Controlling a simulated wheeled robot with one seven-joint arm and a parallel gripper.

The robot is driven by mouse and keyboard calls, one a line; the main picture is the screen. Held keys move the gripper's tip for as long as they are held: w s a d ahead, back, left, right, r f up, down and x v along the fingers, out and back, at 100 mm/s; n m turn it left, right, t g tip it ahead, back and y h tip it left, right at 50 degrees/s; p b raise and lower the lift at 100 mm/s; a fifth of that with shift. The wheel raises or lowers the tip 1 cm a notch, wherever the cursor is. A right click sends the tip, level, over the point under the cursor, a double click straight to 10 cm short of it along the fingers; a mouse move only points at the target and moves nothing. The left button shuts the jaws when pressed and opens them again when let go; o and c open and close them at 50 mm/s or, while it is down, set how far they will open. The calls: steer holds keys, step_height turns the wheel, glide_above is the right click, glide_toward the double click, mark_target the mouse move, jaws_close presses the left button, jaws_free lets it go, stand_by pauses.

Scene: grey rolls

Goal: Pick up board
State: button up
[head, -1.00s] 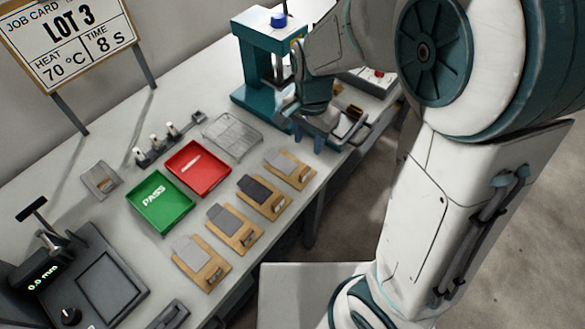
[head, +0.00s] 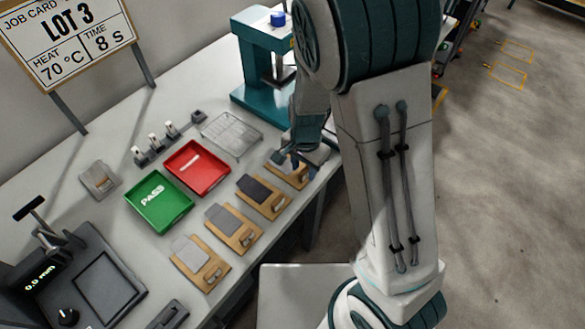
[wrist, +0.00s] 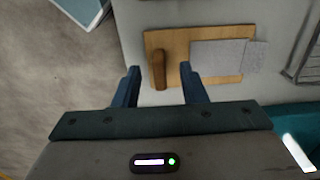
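Several wooden boards lie in a row along the table's front edge, each with a grey sheet and a raised wooden grip: one at the near end (head: 212,273), then two more (head: 243,241) (head: 272,208). The farthest board (head: 294,181) is partly hidden by my gripper (head: 293,160). In the wrist view this board (wrist: 180,42) bears a pale grey sheet (wrist: 217,53) and a grip (wrist: 159,70). My gripper (wrist: 160,82) is open, its two blue fingers on either side of the grip in the picture. I see no contact; the height gap is unclear.
A red tray (head: 216,181) and a green PASS tray (head: 176,221) lie behind the boards. A wire rack (head: 232,133) and a teal press (head: 257,60) stand beyond. A dark gauge station (head: 105,285) is at the near left.

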steer(key=shift+f, duration=0.95)
jaws_close()
